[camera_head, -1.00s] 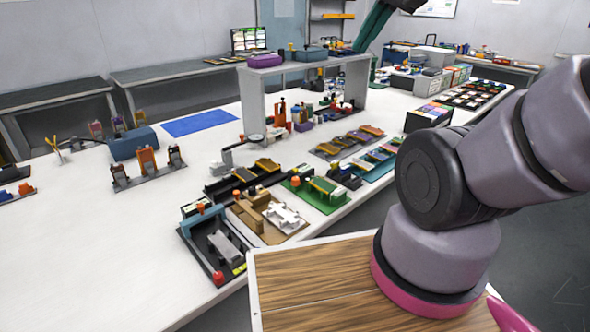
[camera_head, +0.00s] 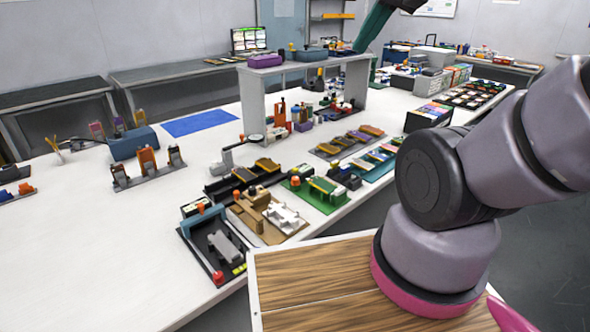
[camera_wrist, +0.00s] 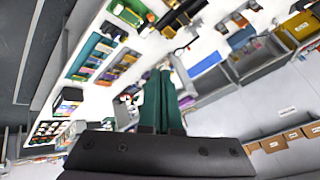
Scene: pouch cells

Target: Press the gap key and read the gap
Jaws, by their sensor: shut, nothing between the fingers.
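My gripper shows in the wrist view as two long green fingers (camera_wrist: 159,75) lying together on a dark body, with nothing between them. In the head view its green fingers (camera_head: 364,46) hang down from the top edge, above and behind the white riser. A black-based fixture (camera_head: 188,237) with a blue bridge stands at the near table edge. It has a red knob, yellow-green spots and a small dark box (camera_head: 194,207) at its back. I cannot tell which part is the gap key, and no gap reading is legible.
A white riser (camera_head: 366,75) stands across the table. Tan, green and black fixtures with pouch cells line the near right edge. A grey stand with a dark round head (camera_head: 254,138) is behind them. The left front of the white table (camera_head: 90,260) is clear.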

